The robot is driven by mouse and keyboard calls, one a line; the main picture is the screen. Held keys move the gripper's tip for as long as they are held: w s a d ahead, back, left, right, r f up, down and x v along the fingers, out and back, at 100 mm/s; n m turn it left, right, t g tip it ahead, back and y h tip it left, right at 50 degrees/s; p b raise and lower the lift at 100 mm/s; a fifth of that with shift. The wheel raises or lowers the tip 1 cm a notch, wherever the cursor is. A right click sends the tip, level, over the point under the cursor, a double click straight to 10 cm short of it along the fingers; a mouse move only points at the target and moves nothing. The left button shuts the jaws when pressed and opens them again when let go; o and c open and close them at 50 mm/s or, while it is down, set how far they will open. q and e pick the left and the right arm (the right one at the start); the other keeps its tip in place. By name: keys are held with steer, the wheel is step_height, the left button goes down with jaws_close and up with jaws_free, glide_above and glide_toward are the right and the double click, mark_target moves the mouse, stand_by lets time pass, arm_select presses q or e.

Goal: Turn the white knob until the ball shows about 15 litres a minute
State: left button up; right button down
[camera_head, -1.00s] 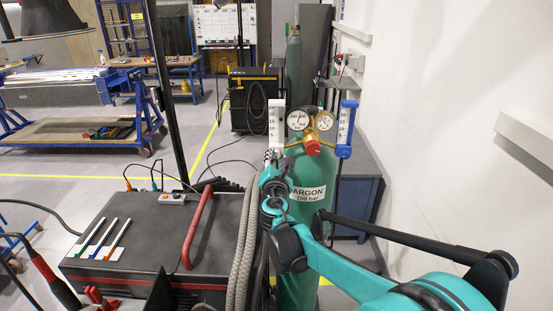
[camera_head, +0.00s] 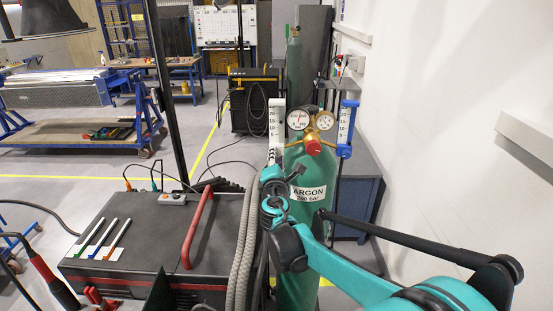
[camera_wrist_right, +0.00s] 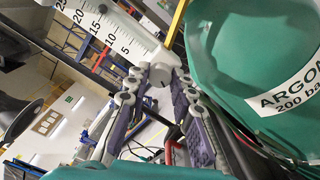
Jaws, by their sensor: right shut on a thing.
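The white flowmeter (camera_head: 277,124) stands left of the brass regulator. Its scale, marked 5 to 25, also shows in the right wrist view (camera_wrist_right: 110,32). The pale knob (camera_wrist_right: 159,75) is at the lower end of the flowmeter, between the fingertips. My right gripper (camera_wrist_right: 160,82) is shut on this knob, one finger on each side. In the head view my right wrist hides the knob and most of the gripper. My left gripper is not in view.
A green argon cylinder (camera_head: 306,210) stands right beside the gripper, with a regulator (camera_head: 313,146) and a blue flowmeter (camera_head: 346,128) on its right. A dark welding machine (camera_head: 150,240) with a red handle and grey hoses (camera_head: 243,245) is to the left. A white wall closes the right side.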

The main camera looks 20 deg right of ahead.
steer(key=c, duration=1.3)
jaws_free()
steer(key=v, duration=1.2)
